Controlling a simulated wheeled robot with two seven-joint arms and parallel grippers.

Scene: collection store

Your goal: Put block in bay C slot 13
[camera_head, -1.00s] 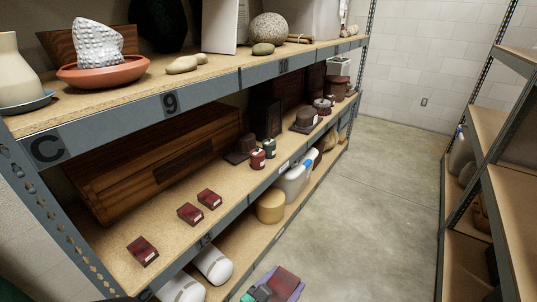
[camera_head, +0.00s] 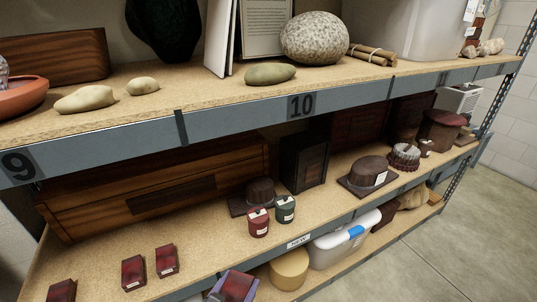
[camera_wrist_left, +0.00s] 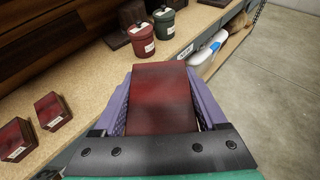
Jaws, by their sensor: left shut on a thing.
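A dark red block (camera_wrist_left: 165,95) is held between the purple fingers of my left gripper (camera_wrist_left: 165,100) in the left wrist view. In the head view, my left gripper (camera_head: 232,287) shows at the bottom edge with the block (camera_head: 237,284) in it, in front of the middle shelf's front edge. Several similar red blocks, one of them here (camera_head: 133,271), lie on the middle shelf (camera_head: 205,250) to the left. My right gripper is out of view.
A red canister (camera_head: 258,222) and a green canister (camera_head: 285,209) stand on the middle shelf, right of the blocks. A long wooden chest (camera_head: 160,190) fills the back. The upper shelf edge (camera_head: 240,118), marked 9 and 10, overhangs. Bare shelf lies between blocks and canisters.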

